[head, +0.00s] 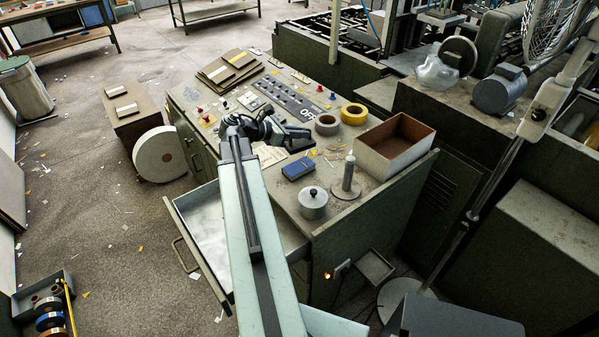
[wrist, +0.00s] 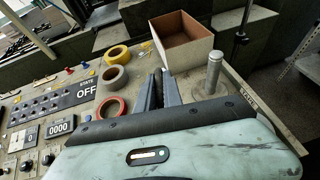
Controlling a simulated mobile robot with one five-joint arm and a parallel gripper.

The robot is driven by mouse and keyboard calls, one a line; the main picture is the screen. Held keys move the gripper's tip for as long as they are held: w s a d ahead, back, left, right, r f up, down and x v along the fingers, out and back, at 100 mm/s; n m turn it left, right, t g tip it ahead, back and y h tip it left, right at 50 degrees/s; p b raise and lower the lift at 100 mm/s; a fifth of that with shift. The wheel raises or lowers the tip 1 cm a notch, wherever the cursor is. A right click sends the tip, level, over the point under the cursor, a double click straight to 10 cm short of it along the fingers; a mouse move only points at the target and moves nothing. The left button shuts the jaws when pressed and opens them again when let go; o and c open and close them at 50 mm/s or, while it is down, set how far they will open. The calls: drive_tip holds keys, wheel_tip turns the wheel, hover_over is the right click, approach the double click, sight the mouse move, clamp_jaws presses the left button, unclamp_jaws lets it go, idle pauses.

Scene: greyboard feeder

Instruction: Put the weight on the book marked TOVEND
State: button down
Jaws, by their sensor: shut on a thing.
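My gripper (head: 298,135) is over the console top, also in the wrist view (wrist: 160,88). A small blue book-like block (head: 298,168) lies just in front of the gripper in the head view; any marking is too small to read. A round grey metal piece with a dark knob (head: 313,203) stands near the console's front edge, apart from the gripper. It may be the weight, but I cannot tell. No TOVEND marking is legible in either view.
A grey upright post (head: 348,172) on a round base and an open box (head: 395,147) stand to the right. Yellow tape (head: 354,114) and grey tape (head: 326,125) lie behind. A red-rimmed roll (wrist: 111,108) is left of the fingers. An open drawer (head: 205,215) juts out in front.

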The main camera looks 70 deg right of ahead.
drive_tip(key=w+d+f+n+t+h+b, duration=0.1)
drive_tip(key=w+d+f+t, duration=0.1)
drive_tip(key=d, duration=0.1)
drive_tip(key=b, duration=1)
hover_over(299, 166)
drive_tip(key=shift+n, duration=0.3)
wheel_tip(299, 166, down, 10)
drive_tip(key=shift+d+f, duration=0.1)
drive_tip(key=shift+r, duration=0.2)
drive_tip(key=shift+f, duration=0.2)
drive_tip(key=c, duration=1.5)
unclamp_jaws()
drive_tip(key=shift+r, duration=0.1)
